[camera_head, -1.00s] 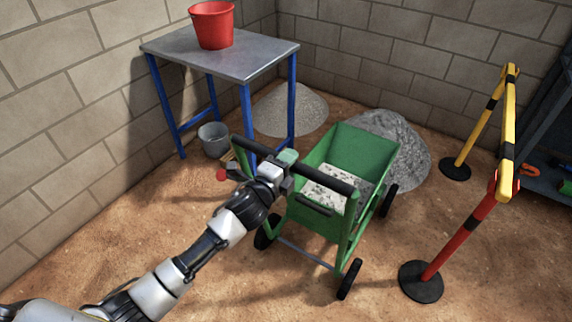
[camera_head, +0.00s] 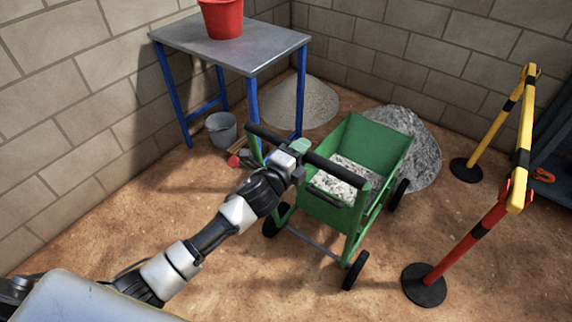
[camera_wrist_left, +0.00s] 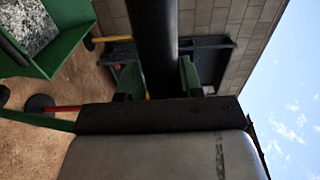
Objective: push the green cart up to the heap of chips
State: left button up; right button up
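The green cart (camera_head: 381,137) stands on its black wheels in the middle of the head view and carries speckled grey-white material (camera_head: 343,178). A dark grey, coarse heap (camera_head: 420,150) lies just beyond its far end, which hides part of it. I cannot tell whether they touch. A paler, finer heap (camera_head: 300,100) lies behind the table. My left gripper (camera_head: 298,154) is at the middle of the cart's black handle bar (camera_head: 337,171). In the left wrist view the bar (camera_wrist_left: 155,45) runs between its green fingers, which close around it. My right gripper is out of view.
A steel table (camera_head: 235,45) with blue legs and a red bucket (camera_head: 222,18) stands left of the cart; a grey bucket (camera_head: 222,130) is beneath it. A red and yellow barrier (camera_head: 478,240) stands to the right on round black bases. Block walls close the back.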

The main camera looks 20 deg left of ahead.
pick_arm(q)
jog(key=shift+o, duration=1.1)
jog(key=shift+w+d+f, duration=0.1)
jog(key=shift+w+f, duration=0.05)
jog(key=shift+f, duration=0.05)
jog(key=shift+o, duration=1.1)
jog(key=shift+w, duration=0.2)
jog(key=shift+o, duration=0.2)
jog(key=shift+r, duration=0.2)
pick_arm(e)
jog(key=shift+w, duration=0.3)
pick_arm(q)
jog(key=shift+s, duration=0.1)
